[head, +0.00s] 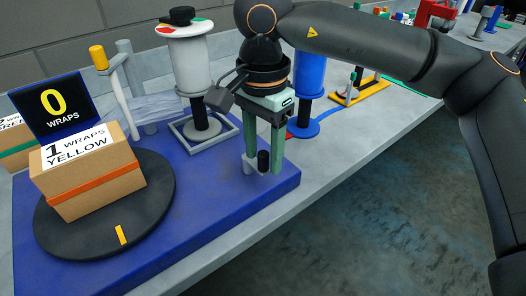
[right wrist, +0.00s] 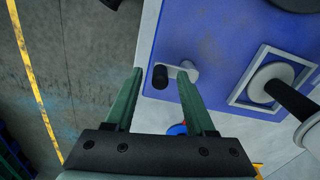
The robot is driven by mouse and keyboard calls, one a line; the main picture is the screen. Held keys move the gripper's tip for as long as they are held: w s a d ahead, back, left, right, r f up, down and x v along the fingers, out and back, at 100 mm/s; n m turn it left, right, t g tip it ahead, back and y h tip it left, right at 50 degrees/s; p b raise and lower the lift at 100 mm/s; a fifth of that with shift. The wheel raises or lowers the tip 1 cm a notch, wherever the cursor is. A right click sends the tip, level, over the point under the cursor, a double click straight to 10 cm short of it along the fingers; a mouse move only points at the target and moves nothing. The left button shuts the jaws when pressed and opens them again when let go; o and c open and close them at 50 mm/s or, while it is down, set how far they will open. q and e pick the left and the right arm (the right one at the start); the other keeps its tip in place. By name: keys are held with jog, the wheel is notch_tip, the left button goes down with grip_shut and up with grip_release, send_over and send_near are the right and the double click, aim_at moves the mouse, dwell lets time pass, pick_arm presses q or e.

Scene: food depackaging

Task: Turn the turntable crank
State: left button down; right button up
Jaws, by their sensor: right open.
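The turntable (head: 70,238) is a black disc with a yellow mark, on a blue base (head: 190,243) at the left of the head view. Its crank (head: 263,161) has an upright black knob and a short grey arm, near the base's right end. In the right wrist view the crank knob (right wrist: 160,77) lies in line with the gap between the fingertips. My right gripper (head: 263,168) points down over the crank, open. Whether its fingers touch the knob, I cannot tell. My left gripper is not in view.
A cardboard box (head: 95,185) with an orange band and a "1 wraps yellow" label sits on the turntable. A sign (head: 53,107) reads "0 wraps". A film roll stand (head: 192,70) and a blue roll (head: 309,85) stand behind my gripper. Open floor lies to the right.

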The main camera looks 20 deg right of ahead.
jog(key=shift+f, duration=0.25)
grip_shut()
dwell(0.3)
